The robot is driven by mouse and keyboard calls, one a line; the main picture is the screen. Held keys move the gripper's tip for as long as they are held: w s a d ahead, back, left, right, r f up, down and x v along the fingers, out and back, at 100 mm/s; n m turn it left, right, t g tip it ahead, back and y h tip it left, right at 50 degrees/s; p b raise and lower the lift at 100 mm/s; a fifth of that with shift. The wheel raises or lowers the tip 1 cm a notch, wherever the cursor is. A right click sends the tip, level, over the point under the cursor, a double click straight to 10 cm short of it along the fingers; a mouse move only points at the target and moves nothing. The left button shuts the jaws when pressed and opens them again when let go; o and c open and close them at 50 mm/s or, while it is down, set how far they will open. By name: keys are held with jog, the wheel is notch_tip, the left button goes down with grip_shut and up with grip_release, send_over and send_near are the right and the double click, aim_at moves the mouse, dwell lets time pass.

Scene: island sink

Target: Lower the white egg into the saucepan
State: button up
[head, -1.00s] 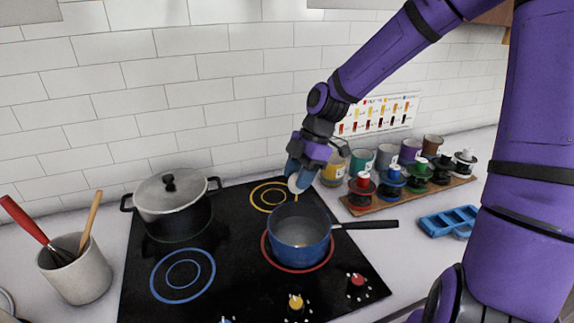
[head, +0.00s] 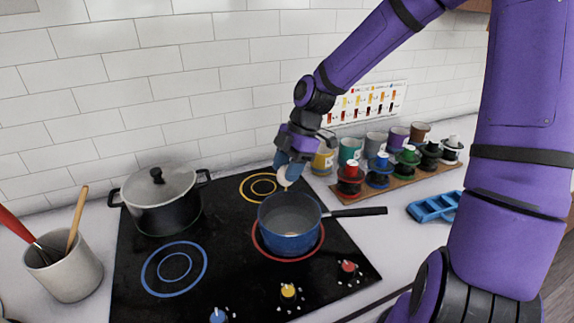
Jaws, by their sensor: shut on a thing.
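The white egg (head: 283,183) is held in my gripper (head: 287,174), whose blue fingers are shut on it. The egg is over the far part of the blue saucepan (head: 290,243), near its back rim; the exact height above the pan is hard to tell. The saucepan sits on the red-ringed burner, with its dark handle pointing right. It holds what looks like clear water.
A lidded black pot (head: 165,203) stands on the hob at left. A utensil crock (head: 65,266) is at far left. Several coloured spools on a wooden board (head: 400,181) and several cans stand to the right, near a blue tray (head: 434,207).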

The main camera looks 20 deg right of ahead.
notch_tip(320, 180, down, 9)
dwell(1.8)
jog(key=shift+f, duration=0.6)
dwell(0.9)
jog(key=o, duration=0.7)
jog(key=v, duration=1.1)
